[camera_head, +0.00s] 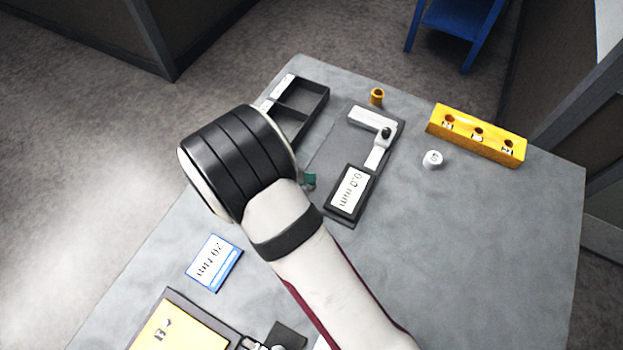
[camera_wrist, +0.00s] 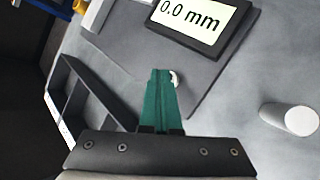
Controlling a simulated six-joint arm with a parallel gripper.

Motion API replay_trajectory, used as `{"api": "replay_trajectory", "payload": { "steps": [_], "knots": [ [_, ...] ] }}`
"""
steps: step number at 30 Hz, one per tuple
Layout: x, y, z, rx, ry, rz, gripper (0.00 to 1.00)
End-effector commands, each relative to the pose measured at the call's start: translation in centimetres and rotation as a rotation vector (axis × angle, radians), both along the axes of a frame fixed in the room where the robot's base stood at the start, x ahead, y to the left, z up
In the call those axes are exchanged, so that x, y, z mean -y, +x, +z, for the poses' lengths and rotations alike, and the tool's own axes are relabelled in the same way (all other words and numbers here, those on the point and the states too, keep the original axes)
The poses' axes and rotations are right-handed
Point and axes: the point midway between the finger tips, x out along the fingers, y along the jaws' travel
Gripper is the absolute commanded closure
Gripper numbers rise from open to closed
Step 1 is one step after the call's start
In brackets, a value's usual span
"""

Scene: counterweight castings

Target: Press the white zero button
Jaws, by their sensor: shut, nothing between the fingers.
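The gauge has a dark-framed display (camera_head: 350,192) reading 0.0 mm; the display also shows at the top of the wrist view (camera_wrist: 192,20). A small white round piece, which looks like the zero button (camera_wrist: 175,79), shows just beside my fingertips in the wrist view, partly covered by them. I cannot tell whether they touch. In the head view the button is hidden behind my arm. My gripper (camera_wrist: 160,72) has green fingers, shut and empty, pointing down toward the grey plate below the display. A green fingertip (camera_head: 309,180) shows past my wrist in the head view.
A dark divided tray (camera_head: 313,91) lies beside the gauge. A yellow block with holes (camera_head: 478,142), a white cylinder (camera_head: 432,159) and a brass piece (camera_head: 377,97) stand on the table. Another white cylinder (camera_wrist: 290,117) stands right of my fingers. A blue-edged card (camera_head: 214,262) lies nearer.

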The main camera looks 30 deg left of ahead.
Motion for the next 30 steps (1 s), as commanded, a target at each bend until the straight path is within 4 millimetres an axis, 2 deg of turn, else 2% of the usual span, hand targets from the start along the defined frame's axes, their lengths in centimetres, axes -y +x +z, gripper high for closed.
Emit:
{"api": "replay_trajectory", "payload": {
  "steps": [9,20,30],
  "knots": [
    [0.0,0.0,1.6,0.001,0.002,0.000,1.00],
    [0.0,0.0,2.0,0.000,0.001,-0.001,1.00],
    [0.0,0.0,5.4,0.001,0.002,0.000,1.00]
  ]
}}
